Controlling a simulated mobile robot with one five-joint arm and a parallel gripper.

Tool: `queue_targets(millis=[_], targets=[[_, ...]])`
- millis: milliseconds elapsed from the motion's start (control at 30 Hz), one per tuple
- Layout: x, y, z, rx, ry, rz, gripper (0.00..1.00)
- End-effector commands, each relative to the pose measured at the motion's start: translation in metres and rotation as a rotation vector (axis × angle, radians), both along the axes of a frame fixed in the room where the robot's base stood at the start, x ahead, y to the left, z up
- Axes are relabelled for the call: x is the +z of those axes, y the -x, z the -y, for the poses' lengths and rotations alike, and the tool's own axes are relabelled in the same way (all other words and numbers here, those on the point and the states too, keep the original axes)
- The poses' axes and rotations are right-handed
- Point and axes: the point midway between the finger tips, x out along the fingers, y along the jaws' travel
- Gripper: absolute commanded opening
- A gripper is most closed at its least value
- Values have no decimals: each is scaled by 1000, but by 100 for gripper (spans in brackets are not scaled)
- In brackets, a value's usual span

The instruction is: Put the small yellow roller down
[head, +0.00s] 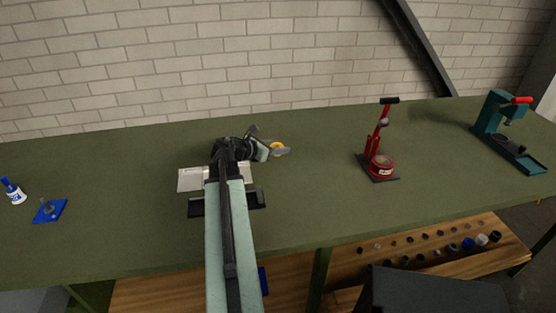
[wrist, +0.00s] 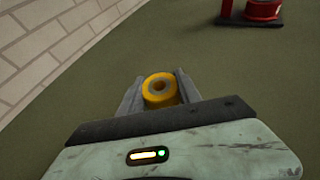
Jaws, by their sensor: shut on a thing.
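The small yellow roller (wrist: 148,91) is a short yellow ring with a grey centre hole. It sits between the two grey fingers of my gripper (wrist: 159,93), which is shut on it. In the head view the roller (head: 277,146) shows as a bit of yellow at my gripper (head: 281,151), over the green bench (head: 320,190) near its back part. I cannot tell whether the roller touches the bench top or is held just above it.
A red press (head: 380,160) on a dark base stands to the right, and a teal press (head: 507,135) farther right. A white sheet or plate (head: 195,179) lies beneath my arm. A blue plate (head: 49,211) and a white-and-blue bottle (head: 12,191) are at far left. Bench between gripper and red press is clear.

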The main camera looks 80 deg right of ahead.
Motion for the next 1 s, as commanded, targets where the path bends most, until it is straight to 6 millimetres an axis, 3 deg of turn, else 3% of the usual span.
queue_targets(millis=[167, 567, 600, 667, 1000], targets=[[-35, 0, 0, 0, 0, 0, 0], [-37, -1, 0, 1, 0, 0, 0], [-36, -1, 0, 1, 0, 0, 49], [-35, -1, 0, 1, 0, 0, 62], [-28, -3, -3, 3, 0, 0, 62]])
